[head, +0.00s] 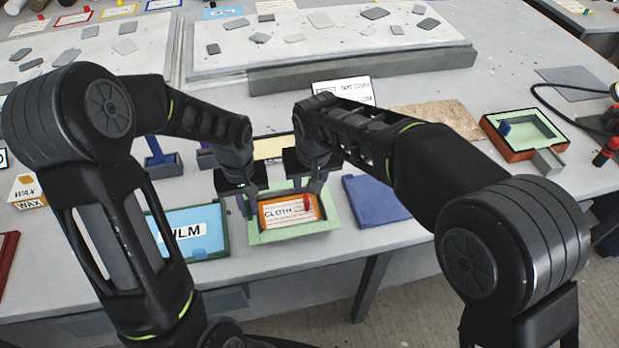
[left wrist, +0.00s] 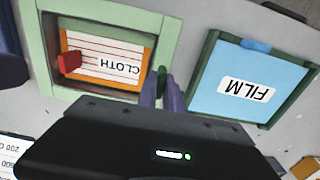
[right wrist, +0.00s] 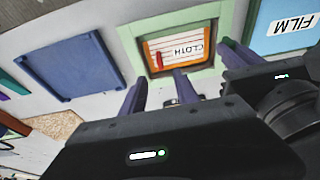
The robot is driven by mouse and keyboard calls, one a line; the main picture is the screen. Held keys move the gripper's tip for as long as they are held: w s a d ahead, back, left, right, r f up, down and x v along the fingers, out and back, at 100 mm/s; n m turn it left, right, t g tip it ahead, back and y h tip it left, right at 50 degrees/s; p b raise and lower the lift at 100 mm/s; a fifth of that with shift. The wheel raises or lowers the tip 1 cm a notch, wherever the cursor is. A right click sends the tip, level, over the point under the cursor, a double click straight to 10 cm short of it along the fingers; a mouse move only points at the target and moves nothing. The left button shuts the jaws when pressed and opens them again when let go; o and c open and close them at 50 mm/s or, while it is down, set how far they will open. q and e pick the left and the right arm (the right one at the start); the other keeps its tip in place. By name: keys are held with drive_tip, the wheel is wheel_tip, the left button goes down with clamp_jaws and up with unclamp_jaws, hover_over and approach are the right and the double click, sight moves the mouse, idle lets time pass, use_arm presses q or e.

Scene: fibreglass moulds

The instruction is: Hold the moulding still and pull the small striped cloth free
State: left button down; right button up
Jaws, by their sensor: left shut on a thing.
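The moulding (head: 325,222) is a pale green frame near the table's front edge. The small striped cloth (head: 275,213), white with red stripes and marked CLOTH, lies inside it on an orange layer. A red tab (left wrist: 69,62) stands up at one side of the cloth. My left gripper (head: 245,205) is shut on a dark green grip (left wrist: 162,80) at the moulding's left side.
A blue FILM panel in a dark green frame (head: 223,228) lies left of the moulding. A flat blue panel (head: 375,198) lies to the right. A WAX box (head: 27,190) stands far left, and an orange and green mould (head: 490,127) sits far right. My arms are close together.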

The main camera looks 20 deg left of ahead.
sight(306, 198)
drive_tip(key=x, duration=1.1)
drive_tip(key=shift+f, duration=0.1)
clamp_jaws()
drive_tip(key=shift+r, duration=0.25)
idle(0.3)
drive_tip(key=shift+r, duration=2.3)
drive_tip(key=shift+r, duration=0.1)
drive_tip(key=shift+r, duration=2.4)
